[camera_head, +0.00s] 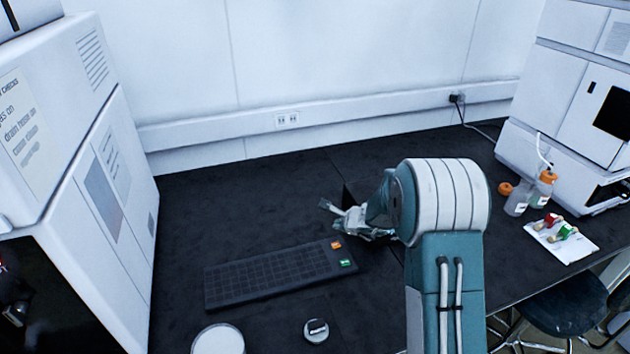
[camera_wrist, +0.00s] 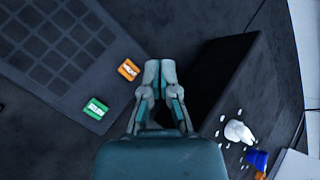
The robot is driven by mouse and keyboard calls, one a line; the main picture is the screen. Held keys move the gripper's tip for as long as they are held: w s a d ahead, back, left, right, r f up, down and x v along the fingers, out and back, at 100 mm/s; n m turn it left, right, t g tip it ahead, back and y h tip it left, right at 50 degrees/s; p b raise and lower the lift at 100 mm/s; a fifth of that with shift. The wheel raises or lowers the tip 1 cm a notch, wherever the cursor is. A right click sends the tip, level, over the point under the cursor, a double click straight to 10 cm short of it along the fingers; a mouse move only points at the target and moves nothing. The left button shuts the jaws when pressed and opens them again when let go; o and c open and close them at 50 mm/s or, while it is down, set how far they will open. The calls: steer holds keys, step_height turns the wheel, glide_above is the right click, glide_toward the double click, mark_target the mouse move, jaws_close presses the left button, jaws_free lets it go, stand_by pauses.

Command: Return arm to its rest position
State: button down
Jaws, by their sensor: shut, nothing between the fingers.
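My gripper (camera_head: 328,212) is at the end of my bent arm, over the dark bench near the middle of the head view. In the wrist view the gripper (camera_wrist: 160,75) has its fingertips together, with nothing between them. It is above the bench, just right of a dark gridded rack (camera_head: 265,275). The rack also shows in the wrist view (camera_wrist: 60,45), with an orange label (camera_wrist: 128,69) and a green label (camera_wrist: 95,108) at its edge. My upper arm hides part of the bench to the right.
A black box (camera_wrist: 235,75) stands close beside the gripper. White instrument stacks flank the bench at left (camera_head: 100,190) and right (camera_head: 570,130). Orange-capped bottles (camera_head: 517,200) and a white sheet (camera_head: 572,245) with red and green items lie at right. A white round container (camera_head: 218,341) stands in front.

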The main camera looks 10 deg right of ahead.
steer(key=s+a+r+n+g+y, duration=0.1)
steer(key=s+a+r+n, duration=0.2)
steer(key=s+r+n, duration=0.45)
steer(key=s+a+r+n+g+y, duration=0.1)
steer(key=s+a+r+n, duration=0.35)
steer(key=s+r, duration=0.6)
steer(key=s+d+r+n+h, duration=0.2)
steer(key=s+n, duration=0.3)
steer(key=s, duration=0.6)
steer(key=s+d+r+n+h, duration=0.3)
steer(key=s+d+n, duration=0.2)
steer(key=s, duration=0.5)
steer(key=shift+s+g+h, duration=0.3)
steer(key=shift+s+g, duration=0.05)
steer(key=shift+g, duration=0.05)
steer(key=shift+r, duration=0.1)
